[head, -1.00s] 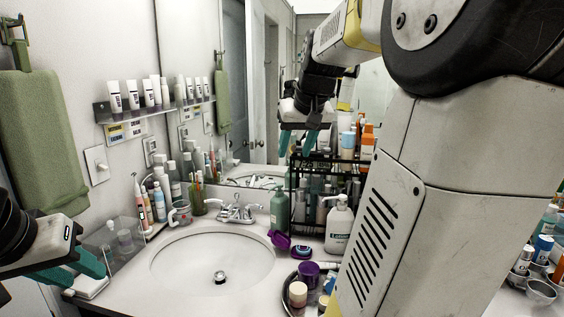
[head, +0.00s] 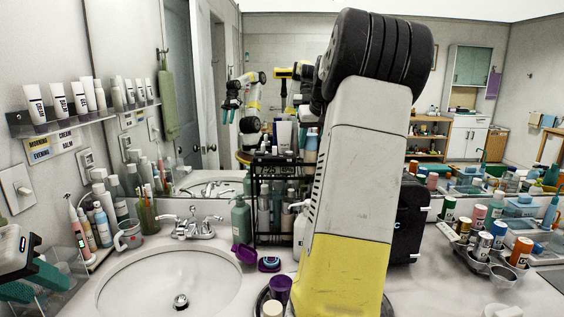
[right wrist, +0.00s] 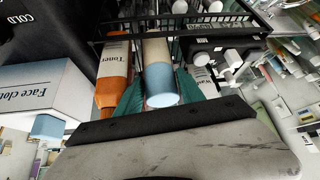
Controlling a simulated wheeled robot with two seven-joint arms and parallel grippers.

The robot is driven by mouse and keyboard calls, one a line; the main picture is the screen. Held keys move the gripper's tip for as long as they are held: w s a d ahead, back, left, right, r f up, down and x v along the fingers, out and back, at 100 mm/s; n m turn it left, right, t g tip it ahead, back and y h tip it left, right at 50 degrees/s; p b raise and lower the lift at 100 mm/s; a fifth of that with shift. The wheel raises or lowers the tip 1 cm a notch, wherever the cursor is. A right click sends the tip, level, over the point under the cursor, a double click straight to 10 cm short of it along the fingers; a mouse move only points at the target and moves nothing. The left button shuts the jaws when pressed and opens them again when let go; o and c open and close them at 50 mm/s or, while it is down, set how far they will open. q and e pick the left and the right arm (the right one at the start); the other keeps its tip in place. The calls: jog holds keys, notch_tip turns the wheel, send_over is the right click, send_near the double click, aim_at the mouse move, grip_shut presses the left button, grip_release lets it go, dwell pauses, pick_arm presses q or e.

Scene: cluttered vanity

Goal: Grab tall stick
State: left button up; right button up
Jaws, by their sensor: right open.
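In the right wrist view a tall cylinder, cream with a blue section (right wrist: 159,78), fits the tall stick best. It lies between the teal fingers of my right gripper (right wrist: 160,95), which are open on either side of it. I cannot tell whether they touch it. An orange bottle labelled Toner (right wrist: 112,78) is close on the left. In the head view my right arm hides the right gripper. My left gripper (head: 32,280) is open and empty at the left edge.
A black wire rack (head: 275,195) holds bottles behind the sink (head: 170,285). A Face cloth box (right wrist: 45,90) is at the left in the right wrist view. Metal cups (head: 500,272) with small bottles stand at the right. The counter (head: 420,285) beside my right arm is mostly clear.

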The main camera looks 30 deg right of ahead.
jog(key=shift+x, duration=0.85)
grip_shut()
jog(key=shift+r, duration=0.1)
